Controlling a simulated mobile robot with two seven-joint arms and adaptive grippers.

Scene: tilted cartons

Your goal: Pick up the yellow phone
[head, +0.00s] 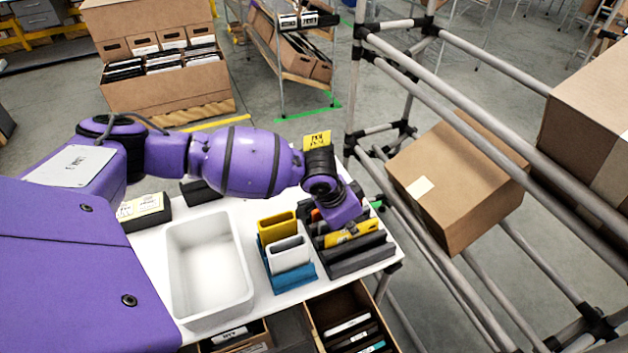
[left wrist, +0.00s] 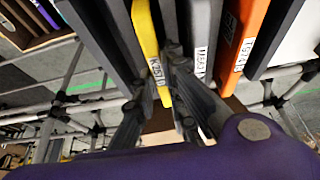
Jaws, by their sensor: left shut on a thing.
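The yellow phone (left wrist: 149,45) shows in the left wrist view as a slim upright slab with a printed label, between dark slabs. In the head view a yellow piece with dark marks (head: 352,233) shows in the dark slotted rack (head: 362,262), just in front of my gripper. My left gripper (left wrist: 157,110) is shut on the yellow phone, with a finger on each side of its labelled end. In the head view my left gripper (head: 340,212) reaches down over the rack, and its fingertips are hidden. My right gripper is in neither view.
A grey-white slab (left wrist: 205,40) and an orange slab (left wrist: 243,38) stand close to the phone. Left of the rack are yellow and white holders (head: 289,254) and an empty white bin (head: 208,265). A pipe rack with a tilted carton (head: 455,185) stands to the right.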

